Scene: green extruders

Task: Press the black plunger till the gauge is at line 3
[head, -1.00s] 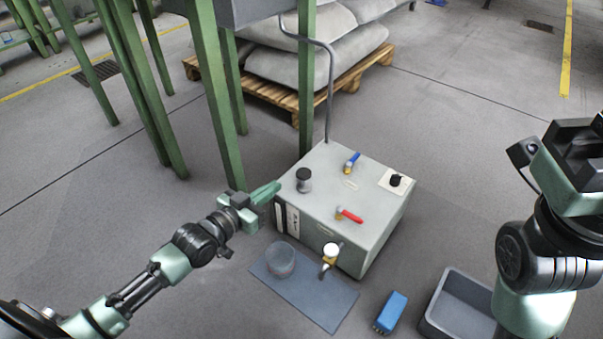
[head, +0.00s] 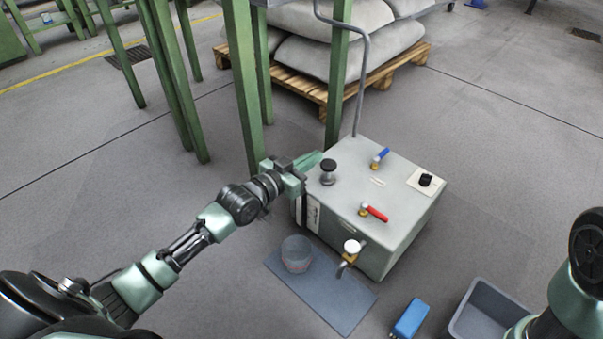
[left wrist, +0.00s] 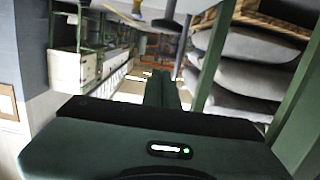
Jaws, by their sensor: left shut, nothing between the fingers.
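The black plunger (head: 329,165) stands upright on the top of the grey box (head: 385,228), near its back left corner. A grey collar shows beneath its black knob. The gauge (head: 313,214) is a pale strip with dark marks on the box's left face. It is too small to read and partly hidden by my gripper. My left gripper (head: 314,159) is shut and empty, its green fingertips just left of the plunger knob in the picture. I cannot tell whether they touch. The shut fingers (left wrist: 162,90) also show in the left wrist view. My right gripper is out of view.
The box top also bears a blue lever (head: 380,158), a red lever (head: 375,213) and a black dial (head: 426,180). Green posts (head: 243,85) stand behind my left arm.

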